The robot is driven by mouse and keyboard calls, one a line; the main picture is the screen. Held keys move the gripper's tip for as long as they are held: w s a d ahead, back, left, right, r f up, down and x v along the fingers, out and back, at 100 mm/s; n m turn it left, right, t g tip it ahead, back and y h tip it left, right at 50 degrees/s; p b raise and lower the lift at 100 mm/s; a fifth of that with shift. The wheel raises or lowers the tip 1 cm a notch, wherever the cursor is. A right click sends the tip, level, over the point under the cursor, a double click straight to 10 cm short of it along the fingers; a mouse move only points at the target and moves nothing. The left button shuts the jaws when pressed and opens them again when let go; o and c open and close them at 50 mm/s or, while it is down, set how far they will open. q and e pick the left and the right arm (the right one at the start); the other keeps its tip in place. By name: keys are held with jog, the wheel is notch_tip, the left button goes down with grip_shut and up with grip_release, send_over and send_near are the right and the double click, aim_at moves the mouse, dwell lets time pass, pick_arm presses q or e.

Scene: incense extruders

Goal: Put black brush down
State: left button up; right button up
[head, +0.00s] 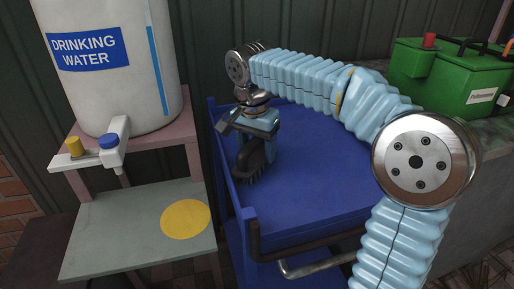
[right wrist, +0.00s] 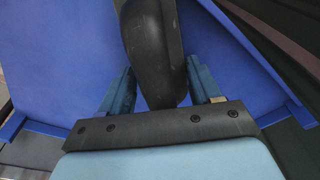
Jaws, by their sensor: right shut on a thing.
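The black brush (head: 252,158) is in my right gripper (head: 257,150), over the left part of the blue cart top (head: 310,185). In the head view its dark bristles point down, close to the cart top; I cannot tell whether they touch it. In the right wrist view the brush's smooth black body (right wrist: 153,45) runs between the two blue fingers of the right gripper (right wrist: 162,92). My right arm crosses above the cart from the right. My left gripper is in neither view.
A white drinking-water tank (head: 115,70) with a tap stands on a pink stand at the left. Below it is a grey shelf (head: 110,235) with a yellow disc (head: 186,219). Green boxes (head: 445,80) stand at the back right. The cart top has a raised rim and is otherwise bare.

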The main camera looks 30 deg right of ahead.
jog(key=shift+f, duration=0.1)
jog(key=o, duration=1.1)
jog(key=shift+o, duration=0.2)
jog(key=r, duration=0.4)
jog(key=a+r+p, duration=0.1)
jog(key=r, duration=0.3)
jog(key=r+p, duration=0.1)
jog(key=r, duration=0.3)
jog(key=shift+s+a+r, duration=0.15)
jog(key=shift+s, duration=0.25)
